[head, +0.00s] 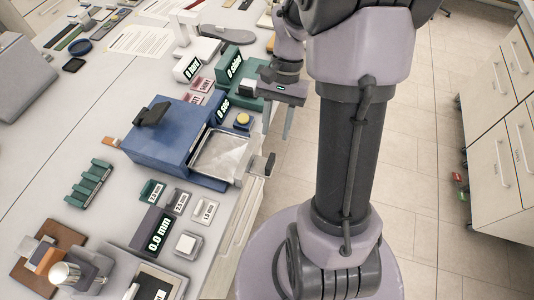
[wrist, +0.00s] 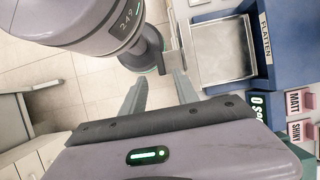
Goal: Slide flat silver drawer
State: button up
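The flat silver drawer (head: 222,154) sticks out of the right side of a blue machine (head: 165,137). The drawer also shows in the wrist view (wrist: 224,50), beside a blue panel (wrist: 285,45) marked FLATTEN. A dark handle (head: 267,166) stands at the drawer's outer end; it also shows in the wrist view (wrist: 173,56). My gripper (head: 277,128) is open with its fingers pointing down, beyond the handle in the head view. In the wrist view, my gripper (wrist: 160,86) has an empty gap between its fingers, just short of the handle. The fingers appear apart from the handle.
A display (head: 223,109) and yellow button (head: 243,119) sit beside the machine. A "0.0 mm" display (head: 156,234) and small labelled blocks (head: 180,201) stand nearer on the white table (head: 40,180). Free floor (head: 410,130) lies right of the table, with cabinets (head: 505,130) beyond.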

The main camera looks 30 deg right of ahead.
aim_at(270, 160)
jog(key=b+x, duration=0.3)
jog(key=x, duration=0.8)
jog(key=shift+b, duration=0.3)
jog(key=shift+c, duration=0.3)
grip_shut()
dwell(0.4)
